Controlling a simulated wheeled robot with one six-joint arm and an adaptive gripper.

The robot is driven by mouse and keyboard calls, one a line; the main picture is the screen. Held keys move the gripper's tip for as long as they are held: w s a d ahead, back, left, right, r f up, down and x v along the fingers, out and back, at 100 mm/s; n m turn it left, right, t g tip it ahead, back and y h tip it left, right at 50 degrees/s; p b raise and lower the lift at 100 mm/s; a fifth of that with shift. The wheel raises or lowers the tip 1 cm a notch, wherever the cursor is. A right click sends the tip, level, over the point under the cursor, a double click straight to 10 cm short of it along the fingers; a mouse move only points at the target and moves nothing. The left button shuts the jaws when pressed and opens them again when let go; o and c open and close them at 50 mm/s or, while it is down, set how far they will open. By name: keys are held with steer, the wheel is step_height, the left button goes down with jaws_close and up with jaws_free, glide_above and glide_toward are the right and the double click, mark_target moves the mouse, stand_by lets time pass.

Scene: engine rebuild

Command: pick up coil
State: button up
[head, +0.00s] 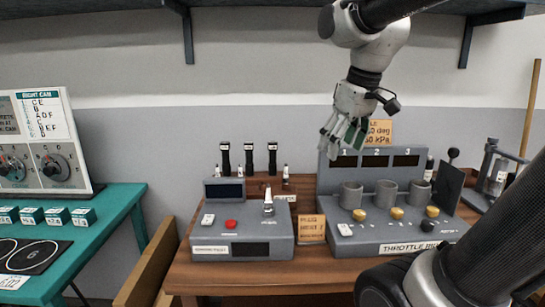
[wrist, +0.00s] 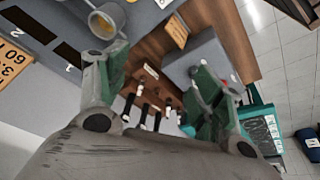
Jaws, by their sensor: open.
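Three upright black stick-like parts, which look like the coils (head: 249,158), stand in a row at the back of the wooden bench, left of centre in the head view. In the wrist view the black coils (wrist: 143,116) show small, beyond and between the fingers. My gripper (head: 344,138) is open and empty, with green-lined fingers. It hangs in front of the throttle panel's top left edge, up and to the right of the coils. In the wrist view my gripper (wrist: 160,68) frames the bench between its spread fingers.
A grey tester box (head: 242,243) stands in front of the coils, holding a spark plug (head: 268,202). The throttle unit (head: 391,232) with three grey cups (head: 387,192) stands right. A teal table (head: 120,208) is at left. A shelf (head: 100,8) hangs above.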

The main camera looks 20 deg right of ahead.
steer(key=w+r+n, duration=0.3)
steer(key=w, duration=0.6)
steer(key=n+g+y, duration=0.1)
steer(key=n+g, duration=0.2)
steer(key=n, duration=0.5)
glide_above(273, 143)
steer(key=w+d, duration=0.2)
step_height(273, 143, down, 5)
steer(key=shift+s+a+f, duration=0.1)
steer(key=shift+s+f, duration=0.05)
steer(key=shift+w+f, duration=0.25)
steer(key=shift+w, duration=0.05)
steer(key=f, duration=0.5)
steer(key=a+f, duration=0.1)
steer(key=f, duration=0.1)
steer(key=shift+s+a+f, duration=0.1)
steer(key=shift+f, duration=0.3)
steer(key=c, duration=1.2)
